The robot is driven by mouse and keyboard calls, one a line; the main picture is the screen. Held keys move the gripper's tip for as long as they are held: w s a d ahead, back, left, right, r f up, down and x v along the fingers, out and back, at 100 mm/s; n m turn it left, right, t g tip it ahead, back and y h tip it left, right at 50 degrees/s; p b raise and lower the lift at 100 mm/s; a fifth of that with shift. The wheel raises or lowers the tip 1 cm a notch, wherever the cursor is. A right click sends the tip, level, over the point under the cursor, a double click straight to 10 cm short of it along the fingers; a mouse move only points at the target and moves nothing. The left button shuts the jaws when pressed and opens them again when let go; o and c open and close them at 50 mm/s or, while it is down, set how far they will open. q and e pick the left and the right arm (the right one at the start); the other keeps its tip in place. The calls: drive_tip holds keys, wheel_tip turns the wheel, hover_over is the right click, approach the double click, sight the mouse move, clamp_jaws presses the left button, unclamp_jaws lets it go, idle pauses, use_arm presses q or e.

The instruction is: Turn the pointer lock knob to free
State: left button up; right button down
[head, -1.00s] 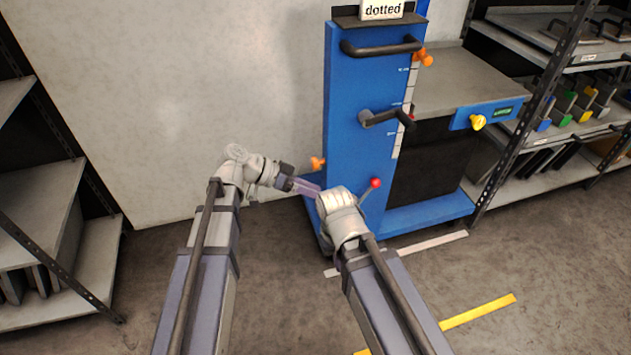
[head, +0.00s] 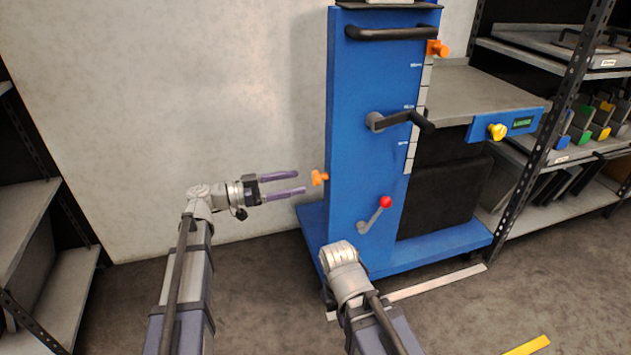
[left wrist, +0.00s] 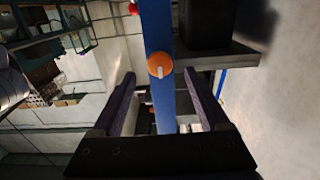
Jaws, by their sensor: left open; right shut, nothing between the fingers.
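An orange knob (head: 319,177) sticks out from the left side of the blue column (head: 350,95). In the left wrist view the orange knob (left wrist: 160,65) has a pale mark on its face and sits between the fingertips in the picture. A second orange knob (head: 437,48) sits high beside the white scale. I cannot tell from a label which one is the pointer lock knob. My left gripper (head: 301,182) is open and empty, just left of the side knob and apart from it. My right arm's wrist is low in front of the column; its fingers are hidden.
A black crank handle (head: 400,120) and a red-tipped lever (head: 385,203) project from the column's front. Shelving (head: 590,150) stands right and another rack (head: 30,220) left. Pale wall is behind my left gripper.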

sight(315, 179)
use_arm(q)
drive_tip(key=x, duration=0.6)
drive_tip(key=shift+d, duration=0.35)
clamp_jaws()
idle(0.3)
